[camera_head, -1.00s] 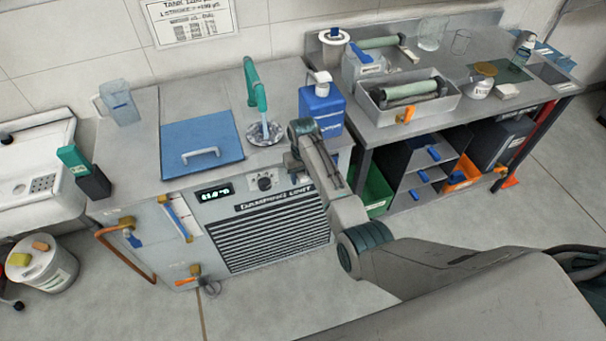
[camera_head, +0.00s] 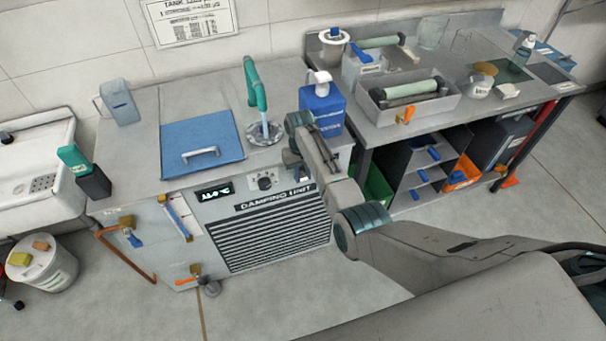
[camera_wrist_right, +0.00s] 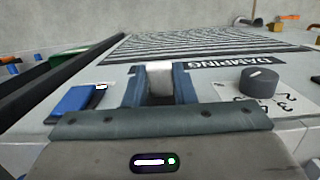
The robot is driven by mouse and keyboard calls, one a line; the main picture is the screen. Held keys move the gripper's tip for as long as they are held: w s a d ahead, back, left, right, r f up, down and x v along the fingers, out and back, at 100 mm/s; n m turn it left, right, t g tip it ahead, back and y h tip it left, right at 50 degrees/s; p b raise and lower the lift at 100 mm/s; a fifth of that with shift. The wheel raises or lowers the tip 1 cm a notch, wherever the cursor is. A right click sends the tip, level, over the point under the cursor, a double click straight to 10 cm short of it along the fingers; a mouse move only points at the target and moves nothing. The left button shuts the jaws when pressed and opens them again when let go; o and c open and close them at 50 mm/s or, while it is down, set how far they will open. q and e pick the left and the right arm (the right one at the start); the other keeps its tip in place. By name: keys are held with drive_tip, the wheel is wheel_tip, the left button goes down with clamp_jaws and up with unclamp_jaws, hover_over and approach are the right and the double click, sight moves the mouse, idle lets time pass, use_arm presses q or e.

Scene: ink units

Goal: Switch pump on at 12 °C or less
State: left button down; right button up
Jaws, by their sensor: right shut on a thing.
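The damping unit (camera_head: 268,240) is a grey cabinet with a small lit display (camera_head: 214,192) on its front; its digits are too blurred to read surely. A dark round knob (camera_head: 264,182) on a white scale sits right of the display; it also shows in the right wrist view (camera_wrist_right: 259,83). My right gripper (camera_wrist_right: 160,82) is at the front panel beside the knob, its fingers shut on a small white piece (camera_wrist_right: 159,76), perhaps the pump switch. In the head view my wrist hides that piece. My left gripper is not in view.
A green tap (camera_head: 254,84) and a blue lid (camera_head: 202,138) are on top. A workbench (camera_head: 375,130) with a tray stands at the right. Floor in front is clear.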

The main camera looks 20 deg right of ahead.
sight(301, 174)
drive_tip(key=o, duration=1)
drive_tip(key=r, duration=0.3)
drive_tip(key=w+r+b, duration=0.1)
drive_tip(key=r, duration=0.3)
drive_tip(key=r+b, duration=0.1)
drive_tip(key=r, duration=0.2)
drive_tip(key=shift+w+r, duration=0.2)
drive_tip(key=shift+r, duration=0.15)
